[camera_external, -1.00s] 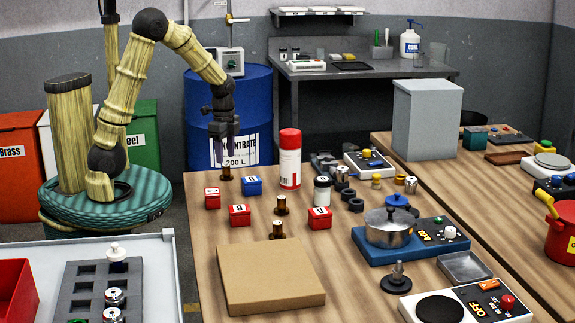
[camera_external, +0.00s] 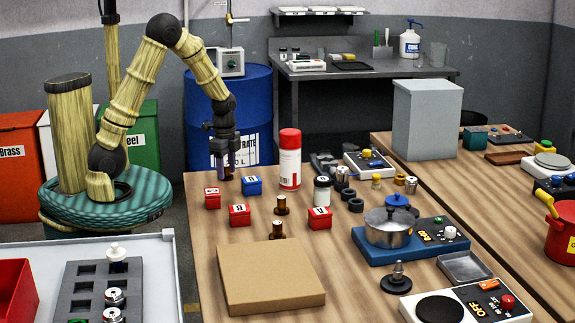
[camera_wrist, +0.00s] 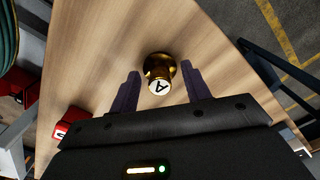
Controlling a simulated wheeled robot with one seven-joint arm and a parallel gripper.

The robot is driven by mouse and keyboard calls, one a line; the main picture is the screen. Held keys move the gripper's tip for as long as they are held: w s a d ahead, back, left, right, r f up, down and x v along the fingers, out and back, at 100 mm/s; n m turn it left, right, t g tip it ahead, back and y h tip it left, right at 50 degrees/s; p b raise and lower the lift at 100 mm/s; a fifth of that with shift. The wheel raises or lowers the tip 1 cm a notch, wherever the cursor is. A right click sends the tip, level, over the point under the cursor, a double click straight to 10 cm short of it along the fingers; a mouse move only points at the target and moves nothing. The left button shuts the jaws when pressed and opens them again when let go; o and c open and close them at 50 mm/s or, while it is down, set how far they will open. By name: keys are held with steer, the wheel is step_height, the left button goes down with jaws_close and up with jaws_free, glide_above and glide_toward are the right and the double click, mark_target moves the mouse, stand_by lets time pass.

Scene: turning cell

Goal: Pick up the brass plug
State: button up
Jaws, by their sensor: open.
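A brass-coloured plug with a round flange and a white top lettered A (camera_wrist: 160,70) stands on the wooden table in the wrist view. My gripper (camera_wrist: 160,76) is open, with one dark finger on each side of it and visible gaps. In the external view my gripper (camera_external: 227,172) points down at the table's far left corner and mostly hides this plug. Two similar brass-brown flanged pieces, one in mid-table (camera_external: 281,206) and one behind the cardboard box (camera_external: 277,230), stand apart from my gripper.
Red blocks (camera_external: 240,215) and a blue block (camera_external: 252,186) stand close to my gripper. A red-and-white can (camera_external: 290,160) is to its right. A cardboard box (camera_external: 270,277) lies nearer the camera. The table's far edge is close behind my gripper.

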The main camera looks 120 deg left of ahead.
mark_target(226, 165)
steer(key=shift+c, duration=0.2)
jaws_close()
step_height(226, 165, up, 10)
steer(key=shift+r+p, duration=0.1)
steer(key=shift+p, duration=0.25)
stand_by(0.4)
